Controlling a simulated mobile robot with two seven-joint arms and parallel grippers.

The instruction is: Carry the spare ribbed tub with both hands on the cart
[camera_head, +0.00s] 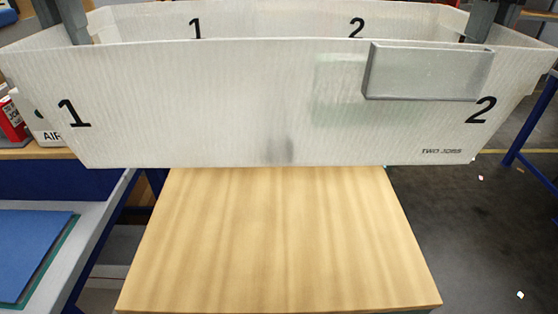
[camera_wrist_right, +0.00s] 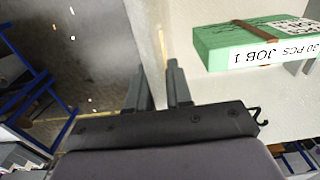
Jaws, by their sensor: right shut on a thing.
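The white ribbed tub (camera_head: 220,105) spans the top of the head view, level, with numbers 1 and 2 on its walls. My left gripper (camera_head: 72,28) is on its left end wall, a finger showing inside the rim. My right gripper (camera_head: 480,22) is on the right end wall. In the right wrist view, its fingers (camera_wrist_right: 157,88) are shut on the tub's wall (camera_wrist_right: 150,45). The wooden cart top (camera_head: 280,240) lies below and nearer; its bare part shows. Whether the tub touches it is hidden.
A green pack (camera_wrist_right: 255,45) marked JOB 1 lies inside the tub. A clear holder (camera_head: 425,75) is on its front wall. A bench with a blue mat (camera_head: 30,250) stands at left. Blue legs (camera_head: 530,120) stand at right; the grey floor there is mostly clear.

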